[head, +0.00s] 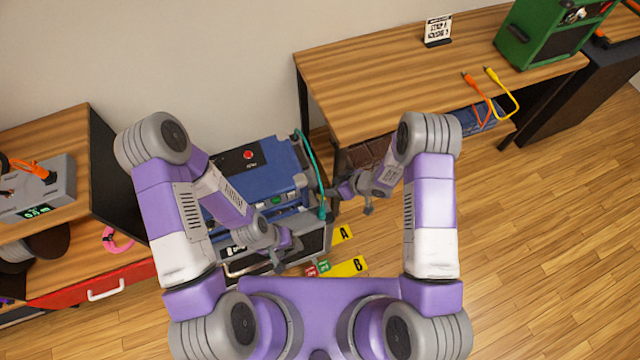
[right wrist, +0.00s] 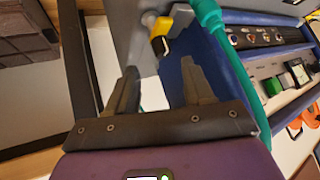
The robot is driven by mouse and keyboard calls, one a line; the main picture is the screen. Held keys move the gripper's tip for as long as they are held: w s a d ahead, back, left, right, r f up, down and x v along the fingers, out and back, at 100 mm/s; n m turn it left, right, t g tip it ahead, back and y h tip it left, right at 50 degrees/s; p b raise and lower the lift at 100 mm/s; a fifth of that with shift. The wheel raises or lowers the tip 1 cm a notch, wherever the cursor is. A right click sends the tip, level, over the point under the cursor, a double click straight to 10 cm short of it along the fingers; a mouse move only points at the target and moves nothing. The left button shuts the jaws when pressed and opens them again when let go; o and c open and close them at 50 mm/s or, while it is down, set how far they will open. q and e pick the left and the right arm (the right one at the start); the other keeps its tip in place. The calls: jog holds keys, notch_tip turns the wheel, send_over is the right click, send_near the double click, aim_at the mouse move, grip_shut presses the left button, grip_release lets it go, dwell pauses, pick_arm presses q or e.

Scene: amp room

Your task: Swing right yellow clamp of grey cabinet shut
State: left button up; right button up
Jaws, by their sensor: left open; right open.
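The yellow clamp (right wrist: 161,44) shows in the right wrist view, on the grey surface (right wrist: 122,22) of the cabinet next to a teal cable. It has a dark lower part, and I cannot tell how far it is swung. My right gripper (right wrist: 160,72) is open and empty, with its fingertips just short of the clamp and on either side of it. In the head view my right gripper (head: 351,202) is beside the right side of the blue-and-grey cabinet unit (head: 262,165); the clamp cannot be made out there. My left gripper (head: 285,257) is open, in front of the unit's lower grey part.
A teal cable (head: 311,165) hangs down the unit's right side. A wooden table (head: 380,70) stands close on the right. Yellow signs A (head: 343,234) and B (head: 350,267) lie on the floor. Free floor (head: 540,220) is at the right.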

aim_at(319, 188)
jog(key=w+a+r+n+g+h+p, duration=0.1)
jog(key=w+a+r+n+g+h, duration=0.15)
jog(key=n+g, duration=0.7)
jog(key=f+n+t, duration=0.1)
jog(key=f, duration=0.1)
jog(key=a+f+n+t+b, duration=0.1)
jog(key=f, duration=0.1)
jog(key=f+n+t+h, duration=0.1)
jog(key=f+t, duration=0.1)
jog(key=shift+s+a+f+n+b, duration=0.15)
jog(key=shift+s+a+n+b, duration=0.1)
jog(key=shift+a+n+b, duration=0.15)
jog(key=shift+c, duration=0.5)
grip_shut()
